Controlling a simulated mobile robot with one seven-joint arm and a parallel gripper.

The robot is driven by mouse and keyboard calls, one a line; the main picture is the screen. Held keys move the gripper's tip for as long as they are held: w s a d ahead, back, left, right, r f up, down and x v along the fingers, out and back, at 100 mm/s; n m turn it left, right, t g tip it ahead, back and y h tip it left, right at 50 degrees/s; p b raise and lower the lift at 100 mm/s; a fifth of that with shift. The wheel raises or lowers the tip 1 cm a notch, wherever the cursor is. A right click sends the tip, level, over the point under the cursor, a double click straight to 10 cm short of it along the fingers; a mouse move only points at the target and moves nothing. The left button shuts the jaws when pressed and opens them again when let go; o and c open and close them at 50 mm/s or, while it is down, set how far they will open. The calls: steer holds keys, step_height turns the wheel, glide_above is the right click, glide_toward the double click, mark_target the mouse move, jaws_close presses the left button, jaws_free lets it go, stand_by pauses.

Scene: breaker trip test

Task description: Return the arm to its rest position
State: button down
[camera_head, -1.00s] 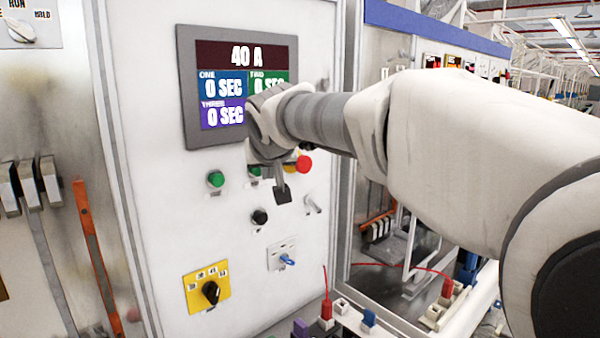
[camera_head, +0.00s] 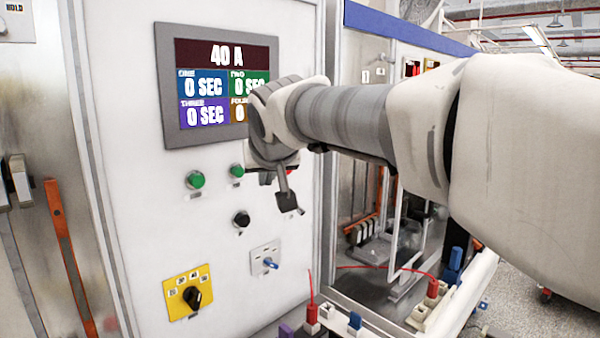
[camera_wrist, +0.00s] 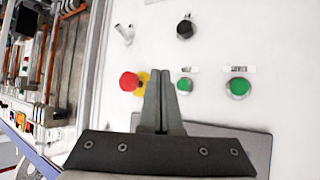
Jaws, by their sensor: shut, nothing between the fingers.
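My gripper (camera_head: 288,200) hangs below my wrist in front of the white control panel (camera_head: 130,120), and my arm reaches in from the right. In the wrist view the fingers of my gripper (camera_wrist: 162,75) are together with nothing between them. They appear over the panel beside the red button (camera_wrist: 129,81) on its yellow base and a green button (camera_wrist: 184,86). I cannot tell the exact gap between the fingertips and the panel. In the head view my wrist and gripper hide most of the red button.
The display (camera_head: 215,85) reads 40 A. Green buttons (camera_head: 195,180), a black knob (camera_head: 241,218), a blue-handled switch (camera_head: 270,263) and a yellow rotary switch plate (camera_head: 187,292) are on the panel. A terminal bench with red leads (camera_head: 312,312) stands below right. Open floor (camera_head: 535,270) lies at right.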

steer(key=s+d+f+m+g+h, duration=0.1)
steer(key=s+d+f, duration=0.4)
steer(key=d, duration=0.4)
steer(key=s+d+f+m+g+h, duration=0.1)
steer(key=s+d+f, duration=0.2)
steer(key=s+d, duration=0.45)
steer(key=s+d+f+g, duration=0.1)
steer(key=s+d+f, duration=0.3)
steer(key=s, duration=0.3)
steer(key=s+d+f+m+g+h, duration=0.1)
steer(key=s+d+f, duration=0.3)
steer(key=s+f, duration=0.3)
steer(key=shift+s+f+m+g, duration=0.15)
steer(key=shift+f+m+g, duration=0.15)
steer(key=shift+g, duration=0.1)
